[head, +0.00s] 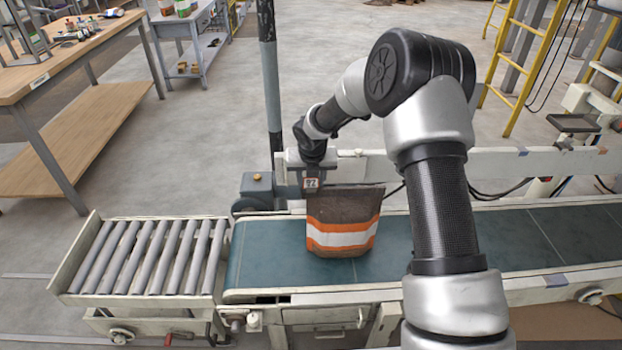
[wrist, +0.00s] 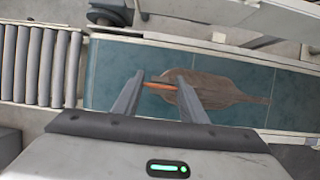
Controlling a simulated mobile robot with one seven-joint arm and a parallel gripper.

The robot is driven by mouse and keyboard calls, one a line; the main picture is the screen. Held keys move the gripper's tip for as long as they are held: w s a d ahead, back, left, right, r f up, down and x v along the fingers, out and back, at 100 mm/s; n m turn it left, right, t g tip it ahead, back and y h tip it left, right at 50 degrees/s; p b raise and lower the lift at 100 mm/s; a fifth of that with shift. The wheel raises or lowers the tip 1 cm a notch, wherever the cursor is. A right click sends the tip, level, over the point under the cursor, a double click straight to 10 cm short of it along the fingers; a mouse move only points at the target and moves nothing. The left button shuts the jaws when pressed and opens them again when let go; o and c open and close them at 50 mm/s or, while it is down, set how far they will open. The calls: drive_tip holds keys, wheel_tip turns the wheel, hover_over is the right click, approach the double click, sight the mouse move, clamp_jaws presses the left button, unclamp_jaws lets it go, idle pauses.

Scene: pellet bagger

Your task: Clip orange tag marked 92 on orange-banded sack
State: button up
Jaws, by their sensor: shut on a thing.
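The orange-banded sack (head: 342,207) stands upright on the belt, dark brown with orange and white bands. In the wrist view I see the sack (wrist: 222,85) from above, its top edge narrowing to the right. My gripper (head: 311,178) is at the sack's upper left corner. In the wrist view the tag (wrist: 161,87) is a thin orange strip between the fingertips (wrist: 160,82), over the sack's left end. I cannot tell whether the tag touches the sack.
The green conveyor belt (head: 270,268) is clear on both sides of the sack. A roller section (head: 150,255) adjoins it on the left. A rail (head: 500,163) runs along the far side, with a dark post (head: 270,90) behind. A wooden workbench (head: 75,55) stands at the back left.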

drive_tip(key=shift+s+d+f, duration=0.15)
drive_tip(key=shift+s+f, duration=0.15)
drive_tip(key=shift+f, duration=0.2)
drive_tip(key=o, duration=1.2)
drive_tip(key=shift+w, duration=0.15)
drive_tip(key=shift+o, duration=0.2)
drive_tip(key=shift+r, duration=0.15)
drive_tip(key=shift+r, duration=0.1)
drive_tip(key=shift+r, duration=0.25)
drive_tip(key=p+v, duration=0.4)
drive_tip(key=v, duration=1.2)
drive_tip(key=shift+r, duration=0.35)
